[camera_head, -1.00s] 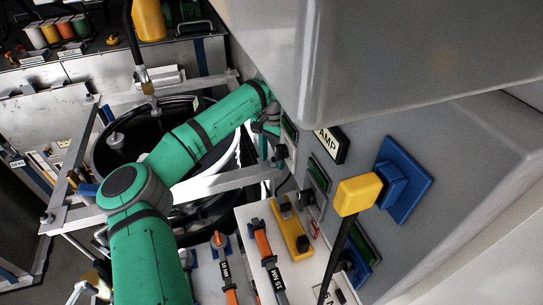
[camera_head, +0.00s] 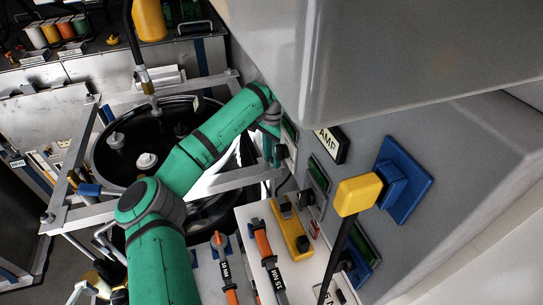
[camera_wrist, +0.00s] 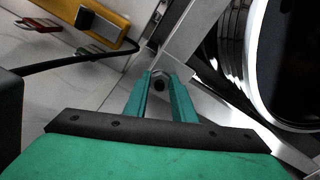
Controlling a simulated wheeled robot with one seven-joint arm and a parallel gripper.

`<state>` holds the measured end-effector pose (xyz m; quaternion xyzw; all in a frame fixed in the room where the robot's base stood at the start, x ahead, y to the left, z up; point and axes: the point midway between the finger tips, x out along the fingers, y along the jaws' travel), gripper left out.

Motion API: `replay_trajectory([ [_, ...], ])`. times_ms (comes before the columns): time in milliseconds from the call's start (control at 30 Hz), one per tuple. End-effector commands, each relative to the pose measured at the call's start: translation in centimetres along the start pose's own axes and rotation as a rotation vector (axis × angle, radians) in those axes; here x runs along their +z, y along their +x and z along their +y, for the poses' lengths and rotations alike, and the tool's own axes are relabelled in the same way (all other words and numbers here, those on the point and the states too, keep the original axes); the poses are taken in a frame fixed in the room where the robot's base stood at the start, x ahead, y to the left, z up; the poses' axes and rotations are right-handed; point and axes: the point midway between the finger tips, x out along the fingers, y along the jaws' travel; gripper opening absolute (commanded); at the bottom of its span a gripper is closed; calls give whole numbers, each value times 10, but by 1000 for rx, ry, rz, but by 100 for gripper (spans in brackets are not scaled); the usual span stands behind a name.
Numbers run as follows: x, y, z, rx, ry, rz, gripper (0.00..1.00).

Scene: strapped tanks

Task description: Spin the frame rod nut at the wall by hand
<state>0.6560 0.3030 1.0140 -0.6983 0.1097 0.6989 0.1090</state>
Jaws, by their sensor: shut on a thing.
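The frame rod nut (camera_wrist: 159,82) is a small dark piece between my fingertips in the wrist view, beside a grey metal frame bar (camera_wrist: 185,45). My gripper (camera_wrist: 160,80) has two green fingers and is shut on the nut. In the head view my gripper (camera_head: 274,150) is at the far end of my green arm, close to the grey wall, and the nut is hidden there. The metal frame (camera_head: 235,180) surrounds a black round tank (camera_head: 125,145).
A white bench (camera_head: 265,215) holds orange-handled torque tools (camera_head: 262,243) and a yellow tool (camera_head: 290,230). A large grey housing (camera_head: 400,50) hangs over the right side. A yellow-headed lever (camera_head: 357,195) stands out from the wall. A black cable (camera_wrist: 85,58) runs near my gripper.

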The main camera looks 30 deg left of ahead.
Motion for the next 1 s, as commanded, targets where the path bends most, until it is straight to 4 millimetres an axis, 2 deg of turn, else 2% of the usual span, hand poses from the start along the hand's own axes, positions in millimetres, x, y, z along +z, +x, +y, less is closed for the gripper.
replay_trajectory([
  [67,0,-1,-1,-3,-2,2,1],
  [100,0,-1,-1,-3,-2,2,31],
  [167,0,-1,-1,-3,-3,2,42],
  [433,0,-1,-1,-1,-2,1,42],
  [567,0,-7,0,-2,-2,1,42],
  [667,-1,-20,0,-2,-2,3,42],
  [1000,-1,-83,-1,-3,-2,2,42],
])
